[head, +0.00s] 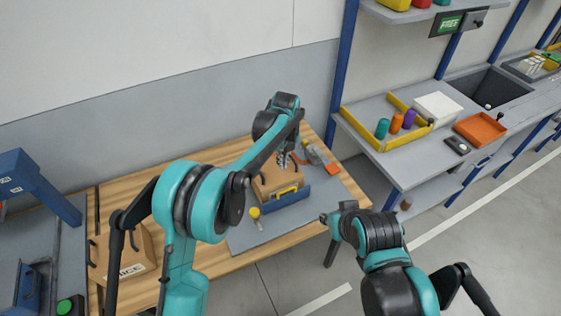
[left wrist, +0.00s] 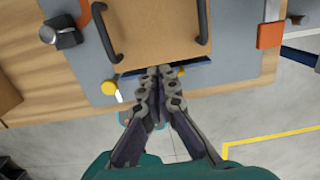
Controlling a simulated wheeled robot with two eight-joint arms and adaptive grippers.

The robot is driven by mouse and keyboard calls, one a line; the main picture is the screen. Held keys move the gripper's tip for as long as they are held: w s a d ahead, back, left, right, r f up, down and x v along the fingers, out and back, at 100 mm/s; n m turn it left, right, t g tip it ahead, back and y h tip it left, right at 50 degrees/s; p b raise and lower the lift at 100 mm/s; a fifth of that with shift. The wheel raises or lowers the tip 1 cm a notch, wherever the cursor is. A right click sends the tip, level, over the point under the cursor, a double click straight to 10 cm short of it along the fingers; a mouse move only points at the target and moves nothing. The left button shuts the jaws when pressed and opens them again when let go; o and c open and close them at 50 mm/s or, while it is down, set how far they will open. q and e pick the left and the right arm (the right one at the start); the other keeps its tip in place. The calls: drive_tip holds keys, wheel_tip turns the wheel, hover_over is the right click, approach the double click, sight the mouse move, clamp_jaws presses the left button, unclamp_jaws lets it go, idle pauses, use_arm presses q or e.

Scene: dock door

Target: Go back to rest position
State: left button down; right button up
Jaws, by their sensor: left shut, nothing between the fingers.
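My left arm reaches over the wooden table from the left in the head view. Its gripper (head: 284,160) is above a brown box with dark handles (head: 270,180); in the left wrist view the fingers (left wrist: 160,74) are together with nothing between them, in front of the brown box (left wrist: 150,35). The box sits on a blue base (head: 288,199) with a yellow part on its front.
A grey mat (head: 252,236) lies on the table, with a yellow knob (head: 254,212) and an orange tool (head: 316,154). The right-hand bench holds a yellow-edged tray (head: 362,132) and an orange tray (head: 480,129). Floor is clear between.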

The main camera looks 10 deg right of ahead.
use_arm(q)
drive_tip(key=shift+a, duration=0.15)
drive_tip(key=s+a+r+n+t+b, duration=0.1)
drive_tip(key=s+a+r+n+b, duration=0.1)
drive_tip(key=s+a+r+n, duration=0.4)
drive_tip(key=s+a+r+n+t+b, duration=0.2)
drive_tip(key=s+a+r+n, duration=0.15)
drive_tip(key=a+n, duration=0.5)
drive_tip(key=s+a+f+n+t+b, duration=0.1)
drive_tip(key=s+a+f+n, duration=0.3)
drive_tip(key=s+n, duration=0.5)
drive_tip(key=s+a+f+n+t+b, duration=0.2)
drive_tip(key=s+a+f+n+b, duration=0.1)
drive_tip(key=s+a+n, duration=0.4)
drive_tip(key=shift+s+a+f+n+t, duration=0.3)
drive_tip(key=shift+s+f+n, duration=0.15)
drive_tip(key=shift+s+n, duration=0.5)
